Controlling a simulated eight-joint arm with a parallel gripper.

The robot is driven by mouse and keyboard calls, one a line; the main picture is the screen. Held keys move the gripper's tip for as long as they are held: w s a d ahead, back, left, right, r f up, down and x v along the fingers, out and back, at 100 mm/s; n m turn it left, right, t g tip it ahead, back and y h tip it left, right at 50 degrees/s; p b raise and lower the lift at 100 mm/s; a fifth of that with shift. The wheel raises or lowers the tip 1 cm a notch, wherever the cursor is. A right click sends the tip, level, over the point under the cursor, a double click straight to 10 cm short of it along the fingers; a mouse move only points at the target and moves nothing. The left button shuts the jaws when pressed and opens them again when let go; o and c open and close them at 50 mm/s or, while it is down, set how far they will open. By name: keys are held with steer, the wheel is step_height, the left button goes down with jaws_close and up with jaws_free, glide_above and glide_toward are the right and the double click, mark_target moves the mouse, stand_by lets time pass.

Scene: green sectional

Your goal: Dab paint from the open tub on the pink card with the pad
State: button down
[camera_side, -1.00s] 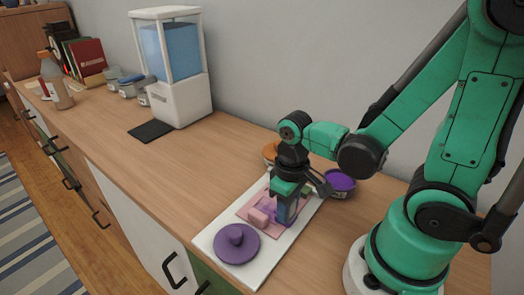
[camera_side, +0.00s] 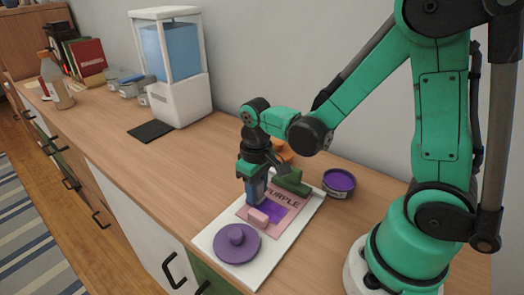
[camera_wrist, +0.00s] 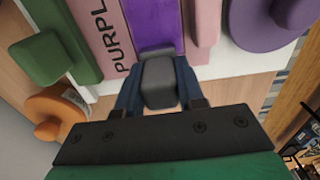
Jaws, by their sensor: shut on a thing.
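The pink card (camera_side: 247,208) lies on a white board. It bears the word PURPLE and a purple patch (camera_side: 282,212), which also shows in the wrist view (camera_wrist: 152,22). The open tub (camera_side: 339,182) of purple paint stands right of the board. My gripper (camera_side: 255,200) points down at the card's left side. In the wrist view its blue fingers (camera_wrist: 157,88) are shut on a dark grey block (camera_wrist: 160,82), probably the pad. Its far end overlaps the purple patch's edge; I cannot tell whether it touches the card.
On the white board (camera_side: 268,262) are a purple knobbed disc (camera_side: 237,247), a pink block (camera_side: 258,217) on the card, and a green knobbed block (camera_side: 292,183). An orange knobbed disc (camera_wrist: 55,110) lies beside the board. A white dispenser (camera_side: 178,85) stands farther back; the counter between is mostly clear.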

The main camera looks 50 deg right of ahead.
steer(key=shift+s, duration=3.7)
steer(key=shift+w, duration=3.85)
steer(key=shift+w+r, duration=0.15)
steer(key=shift+w, duration=0.1)
steer(key=shift+s+r, duration=0.1)
steer(key=shift+r, duration=3.75)
steer(key=shift+r, duration=0.1)
